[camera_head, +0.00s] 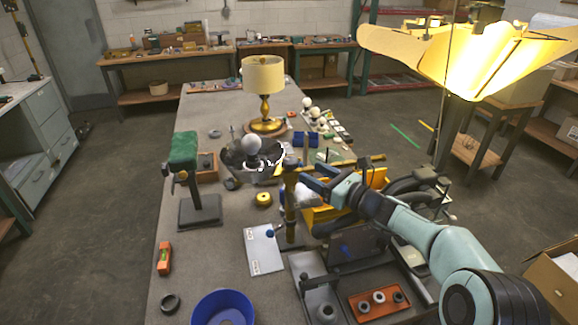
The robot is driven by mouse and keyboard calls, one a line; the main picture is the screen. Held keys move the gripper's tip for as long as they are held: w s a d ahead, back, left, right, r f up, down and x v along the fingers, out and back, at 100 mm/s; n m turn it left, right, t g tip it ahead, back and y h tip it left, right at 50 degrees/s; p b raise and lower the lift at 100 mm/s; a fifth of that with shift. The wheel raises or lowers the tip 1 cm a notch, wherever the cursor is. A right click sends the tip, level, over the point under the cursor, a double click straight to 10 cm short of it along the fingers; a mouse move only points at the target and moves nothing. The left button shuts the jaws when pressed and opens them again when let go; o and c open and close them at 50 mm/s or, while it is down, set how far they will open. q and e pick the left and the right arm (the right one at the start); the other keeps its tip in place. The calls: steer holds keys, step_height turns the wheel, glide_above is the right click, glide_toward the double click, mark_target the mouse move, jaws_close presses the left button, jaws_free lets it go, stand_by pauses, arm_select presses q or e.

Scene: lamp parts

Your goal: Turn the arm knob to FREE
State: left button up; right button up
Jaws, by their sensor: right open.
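A brass-coloured post (291,212) stands upright on the table near the middle. A small dark blue ball knob (270,233) sticks out to the left from its lower part. A pale card (262,252) with two small labels lies beside the post; the lettering is too small to read. My right gripper (290,174) is open at the upper part of the post, above the ball knob. I cannot tell whether its fingers touch the post. My left gripper is not in view.
A dark bowl-like part with a white bulb (251,144) sits behind the post. A green-topped stand (185,150) is to the left. A blue bowl (222,308) and orange tray (379,303) stand in front. A lit yellow shade (470,55) hangs at upper right.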

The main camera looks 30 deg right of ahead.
mark_target(297, 164)
steer(key=p+x, duration=0.1)
steer(key=x, duration=0.4)
steer(key=shift+w+a+r, duration=0.15)
steer(key=shift+w, duration=0.1)
steer(key=shift+w+a+p, duration=0.2)
steer(key=shift+w+p, duration=0.1)
steer(key=shift+w, duration=0.15)
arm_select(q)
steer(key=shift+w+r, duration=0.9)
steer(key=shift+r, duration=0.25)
arm_select(e)
steer(key=c, duration=0.8)
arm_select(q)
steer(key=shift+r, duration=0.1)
